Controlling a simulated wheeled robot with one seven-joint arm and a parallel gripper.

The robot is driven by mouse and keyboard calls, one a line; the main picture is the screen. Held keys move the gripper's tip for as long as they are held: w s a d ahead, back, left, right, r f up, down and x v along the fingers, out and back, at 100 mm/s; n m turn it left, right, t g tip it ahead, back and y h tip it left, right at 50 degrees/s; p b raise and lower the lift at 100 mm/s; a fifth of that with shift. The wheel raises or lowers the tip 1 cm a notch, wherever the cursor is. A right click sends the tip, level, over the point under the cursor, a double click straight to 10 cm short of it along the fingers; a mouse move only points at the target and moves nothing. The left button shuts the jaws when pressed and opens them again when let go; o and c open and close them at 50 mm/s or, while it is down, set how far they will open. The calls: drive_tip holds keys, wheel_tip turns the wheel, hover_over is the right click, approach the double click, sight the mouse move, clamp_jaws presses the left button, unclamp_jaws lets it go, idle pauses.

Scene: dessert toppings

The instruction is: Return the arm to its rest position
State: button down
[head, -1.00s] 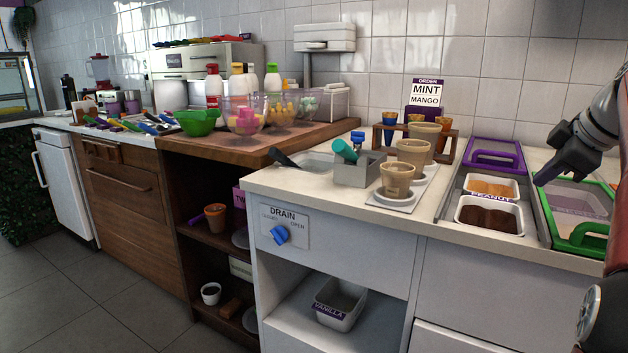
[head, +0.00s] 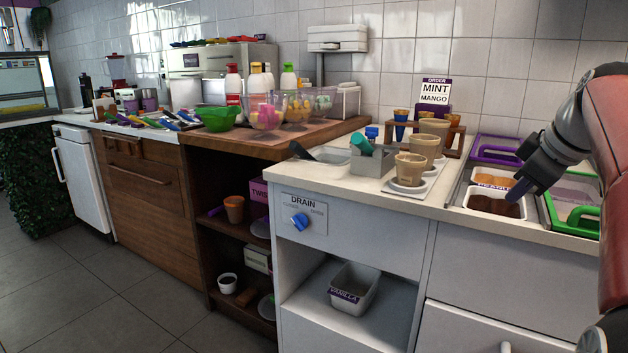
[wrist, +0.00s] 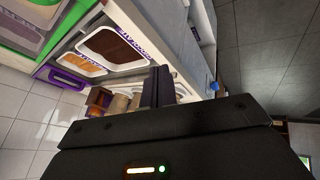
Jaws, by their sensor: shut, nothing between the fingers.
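My gripper (head: 517,192) is at the right of the head view, in front of and above the topping tubs at the counter's front edge. Its fingers point down and left, are shut, and hold nothing. In the wrist view the fingers (wrist: 157,86) show together as a dark block, with the tubs beyond. My arm (head: 608,150) comes in from the right edge of the head view, bent at the wrist.
A brown topping tub (head: 490,207) and a peanut tub (head: 495,180) sit in the counter tray. A green-framed lid (head: 585,213) lies right of them, a purple lid (head: 494,149) behind. Paper cups (head: 410,168) stand left. The floor (head: 130,300) in front of the cabinets is clear.

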drive_tip(key=s+a+f+m+g, duration=0.1)
drive_tip(key=s+a+f+m, duration=0.1)
drive_tip(key=s+a+f, duration=0.4)
drive_tip(key=s+a+f+m, duration=0.2)
drive_tip(key=s+a+f, duration=0.1)
drive_tip(key=a, duration=0.5)
drive_tip(key=s+a+f+m, duration=0.2)
drive_tip(key=s+a+f, duration=0.1)
drive_tip(key=s+f, duration=0.3)
drive_tip(key=s+a+f+m, duration=0.2)
drive_tip(key=s+f, duration=0.4)
drive_tip(key=f, duration=0.2)
drive_tip(key=shift+s+a+h, duration=0.25)
drive_tip(key=shift+a+h, duration=0.15)
